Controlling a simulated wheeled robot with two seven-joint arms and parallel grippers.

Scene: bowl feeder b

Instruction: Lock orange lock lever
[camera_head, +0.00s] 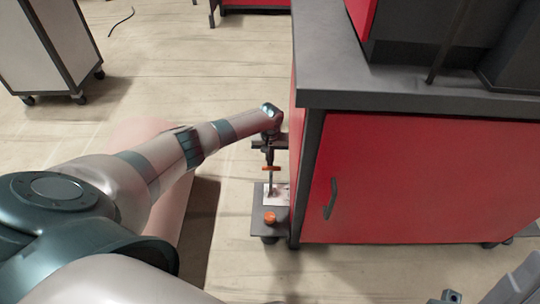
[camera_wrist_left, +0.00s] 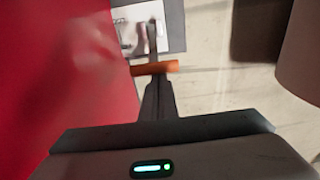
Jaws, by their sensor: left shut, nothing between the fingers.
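My right gripper cannot be made out.
The red cabinet (camera_head: 420,180) with a dark top (camera_head: 400,90) stands close to the right of my left gripper. An orange knob (camera_head: 269,218) sits on the low grey platform (camera_head: 257,229). A grey wheeled cabinet (camera_head: 50,50) stands far left.

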